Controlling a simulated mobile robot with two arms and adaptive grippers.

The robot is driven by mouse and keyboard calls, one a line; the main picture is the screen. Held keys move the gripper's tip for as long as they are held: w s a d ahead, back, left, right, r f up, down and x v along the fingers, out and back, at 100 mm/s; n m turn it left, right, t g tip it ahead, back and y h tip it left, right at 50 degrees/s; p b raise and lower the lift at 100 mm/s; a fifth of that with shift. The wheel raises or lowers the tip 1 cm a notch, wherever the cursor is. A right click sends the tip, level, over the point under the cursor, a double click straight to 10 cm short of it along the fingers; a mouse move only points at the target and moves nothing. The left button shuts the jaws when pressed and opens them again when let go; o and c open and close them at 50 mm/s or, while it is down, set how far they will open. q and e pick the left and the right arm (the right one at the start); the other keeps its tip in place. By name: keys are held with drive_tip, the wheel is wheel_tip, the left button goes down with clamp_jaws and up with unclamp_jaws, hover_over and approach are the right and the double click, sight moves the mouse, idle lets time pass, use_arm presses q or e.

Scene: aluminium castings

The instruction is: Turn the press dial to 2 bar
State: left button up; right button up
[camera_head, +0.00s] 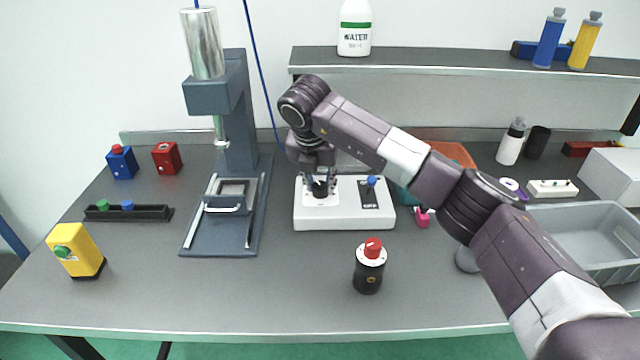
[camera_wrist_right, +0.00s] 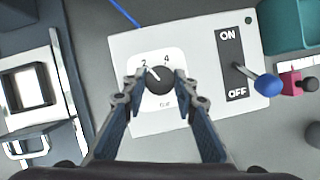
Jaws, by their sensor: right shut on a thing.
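The press dial (camera_wrist_right: 161,82) is a round black knob on a white square plate of the white control box (camera_head: 345,219). In the right wrist view the plate shows the marks 2 and 4 above the dial and "bar" below it. The dial's white pointer line slants up and left, towards the 2. My right gripper (camera_head: 320,187) reaches down over the dial, and its fingers (camera_wrist_right: 162,84) are shut on the knob from both sides. The fingers hide part of the plate at the left and right. My left gripper is not in view.
A blue-knobbed lever (camera_wrist_right: 267,85) on an ON/OFF plate stands right of the dial. The grey press (camera_head: 232,110) stands left of the box. A black cylinder with a red knob (camera_head: 370,268) stands in front. A grey bin (camera_head: 600,212) is at right.

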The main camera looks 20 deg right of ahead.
drive_tip(key=shift+r, duration=0.1)
drive_tip(key=o, duration=1.2)
drive_tip(key=shift+c, duration=0.2)
drive_tip(key=v, duration=1.2)
drive_tip(key=shift+w, duration=0.1)
